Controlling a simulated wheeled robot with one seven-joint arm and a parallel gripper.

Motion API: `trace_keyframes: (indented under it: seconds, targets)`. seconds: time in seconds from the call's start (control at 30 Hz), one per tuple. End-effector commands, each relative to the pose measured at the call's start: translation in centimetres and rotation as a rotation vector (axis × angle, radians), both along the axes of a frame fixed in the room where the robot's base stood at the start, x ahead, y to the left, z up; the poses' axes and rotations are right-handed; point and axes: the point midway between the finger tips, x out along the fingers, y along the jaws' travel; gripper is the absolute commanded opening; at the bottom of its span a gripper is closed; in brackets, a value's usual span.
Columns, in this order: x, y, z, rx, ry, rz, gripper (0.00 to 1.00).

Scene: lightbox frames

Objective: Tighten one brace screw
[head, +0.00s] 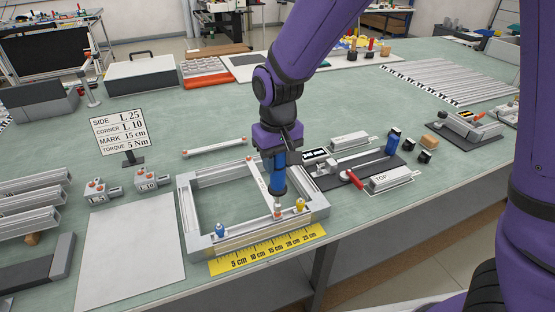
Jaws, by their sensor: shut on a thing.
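My gripper (274,154) is shut on a blue-handled driver (279,184), held upright above the front rail of a grey rectangular frame (189,214). The driver's shaft points down at an orange screw (278,213) at the front end of the pale brace (258,178). I cannot tell whether the tip touches the screw. The brace runs from the back rail to the front rail; the driver hides part of it. A yellow clamp or pin (300,205) and a blue one (220,229) stand on the front rail, either side of the screw. A yellow centimetre ruler (265,249) lies along the front.
Brackets (148,182) and a pale sheet (130,250) lie left. A spare bar (214,146) lies behind. A dark mat (375,165) with a red-handled tool (352,179) lies right.

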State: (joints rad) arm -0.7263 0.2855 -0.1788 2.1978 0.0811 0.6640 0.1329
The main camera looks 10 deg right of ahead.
Motion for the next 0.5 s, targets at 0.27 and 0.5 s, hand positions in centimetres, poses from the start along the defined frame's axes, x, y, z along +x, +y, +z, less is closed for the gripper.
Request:
trace_keyframes:
  seconds: [0.27, 0.5]
  targets:
    - [0.02, 0.03, -0.17, 0.0, -0.001, 0.001, 0.0]
    - [0.02, 0.03, -0.56, 0.0, -0.001, 0.001, 0.0]
